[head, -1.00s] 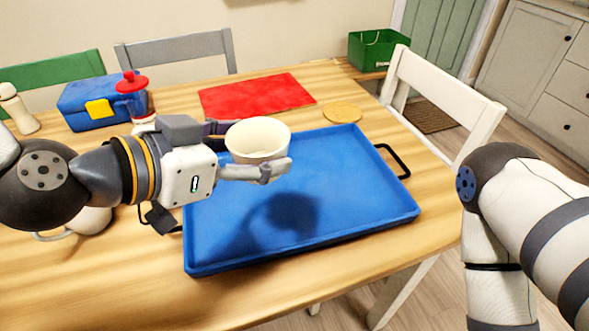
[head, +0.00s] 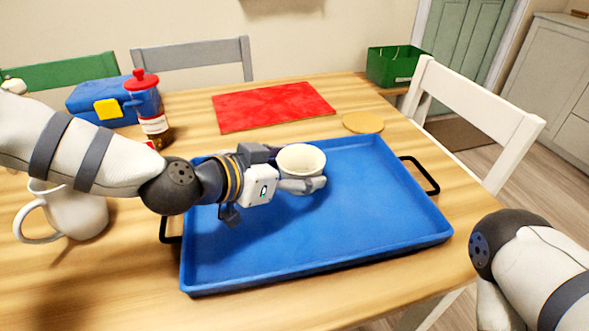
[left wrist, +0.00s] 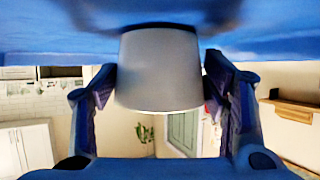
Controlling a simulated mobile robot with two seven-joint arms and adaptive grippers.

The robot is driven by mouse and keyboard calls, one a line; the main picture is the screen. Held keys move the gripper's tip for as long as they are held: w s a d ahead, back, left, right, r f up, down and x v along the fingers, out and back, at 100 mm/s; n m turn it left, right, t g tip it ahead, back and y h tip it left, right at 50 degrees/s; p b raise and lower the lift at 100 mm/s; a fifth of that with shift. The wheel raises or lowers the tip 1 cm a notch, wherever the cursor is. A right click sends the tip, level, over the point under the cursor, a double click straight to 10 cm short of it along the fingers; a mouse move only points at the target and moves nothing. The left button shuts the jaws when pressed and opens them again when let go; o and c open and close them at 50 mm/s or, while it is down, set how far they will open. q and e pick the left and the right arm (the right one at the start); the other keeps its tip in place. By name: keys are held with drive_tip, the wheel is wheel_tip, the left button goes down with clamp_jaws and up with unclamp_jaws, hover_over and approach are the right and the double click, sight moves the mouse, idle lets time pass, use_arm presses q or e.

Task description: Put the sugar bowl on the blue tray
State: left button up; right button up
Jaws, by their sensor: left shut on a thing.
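The sugar bowl, a small cream-white bowl (head: 301,158), is upright between the fingers of my left gripper (head: 303,174), over the back left part of the blue tray (head: 350,225). My left gripper is shut on the bowl from its sides. In the left wrist view the picture is upside down: the bowl (left wrist: 160,75) is between both fingers, its narrow base toward the blue tray (left wrist: 60,40). The base is very close to the tray; I cannot tell whether they touch. My right gripper is out of view.
A white mug (head: 75,212) stands left of the tray. A bottle with a red top (head: 150,110) and a blue box (head: 92,100) are behind my left arm. A red mat (head: 272,105) and a round coaster (head: 363,122) lie behind the tray. The tray's right part is clear.

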use_arm(q)
drive_tip(key=shift+f, duration=0.15)
drive_tip(key=o, duration=1.4)
drive_tip(key=shift+r, duration=0.3)
drive_tip(key=p+v, duration=0.2)
drive_tip(key=v, duration=0.9)
drive_tip(key=shift+s+a+r, duration=0.1)
drive_tip(key=shift+s+a, duration=0.25)
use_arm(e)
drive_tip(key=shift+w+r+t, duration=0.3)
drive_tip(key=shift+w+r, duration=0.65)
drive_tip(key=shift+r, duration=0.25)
